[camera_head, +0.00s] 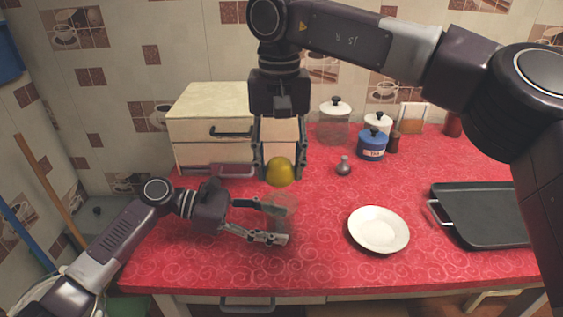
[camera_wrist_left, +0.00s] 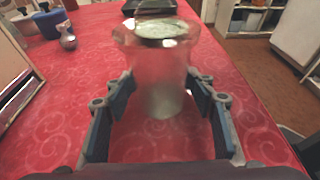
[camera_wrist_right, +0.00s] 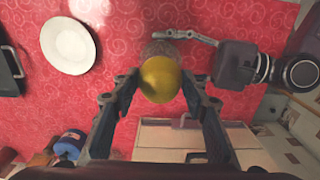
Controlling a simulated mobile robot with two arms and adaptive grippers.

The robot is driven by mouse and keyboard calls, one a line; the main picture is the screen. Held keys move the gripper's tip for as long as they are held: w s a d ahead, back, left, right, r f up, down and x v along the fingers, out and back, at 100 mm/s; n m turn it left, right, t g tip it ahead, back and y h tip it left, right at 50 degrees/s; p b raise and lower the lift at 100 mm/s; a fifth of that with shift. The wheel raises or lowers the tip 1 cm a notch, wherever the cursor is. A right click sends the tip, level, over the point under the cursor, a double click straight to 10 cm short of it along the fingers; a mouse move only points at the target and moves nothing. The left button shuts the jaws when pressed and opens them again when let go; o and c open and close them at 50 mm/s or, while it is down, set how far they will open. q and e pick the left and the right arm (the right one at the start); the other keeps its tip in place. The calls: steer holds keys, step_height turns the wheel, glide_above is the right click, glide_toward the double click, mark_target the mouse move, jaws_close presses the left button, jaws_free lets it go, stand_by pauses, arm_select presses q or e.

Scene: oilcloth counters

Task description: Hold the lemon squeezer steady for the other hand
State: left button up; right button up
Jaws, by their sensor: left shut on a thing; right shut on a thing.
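The lemon squeezer (camera_head: 281,204) is a clear, glassy vessel with a greenish disc in its top, standing on the red counter. In the left wrist view the squeezer (camera_wrist_left: 160,70) is upright between the fingers of my left gripper (camera_head: 274,221), which is shut on its sides. My right gripper (camera_head: 279,165) points down and is shut on a yellow lemon (camera_head: 280,173), just above the squeezer. In the right wrist view the lemon (camera_wrist_right: 159,79) covers part of the squeezer (camera_wrist_right: 160,49). I cannot tell whether lemon and squeezer touch.
A white plate (camera_head: 378,229) lies right of the squeezer, with a dark tray (camera_head: 485,214) beyond it. A small grey shaker (camera_head: 343,166) and several canisters, one blue (camera_head: 372,145), stand behind. A drawer cabinet (camera_head: 215,112) stands back left. The front counter strip is clear.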

mark_target(280, 182)
steer(key=shift+f, duration=0.45)
steer(key=shift+f, duration=0.3)
steer(key=shift+f, duration=0.25)
stand_by(0.3)
steer(key=shift+f, duration=1.05)
steer(key=shift+r, duration=1.1)
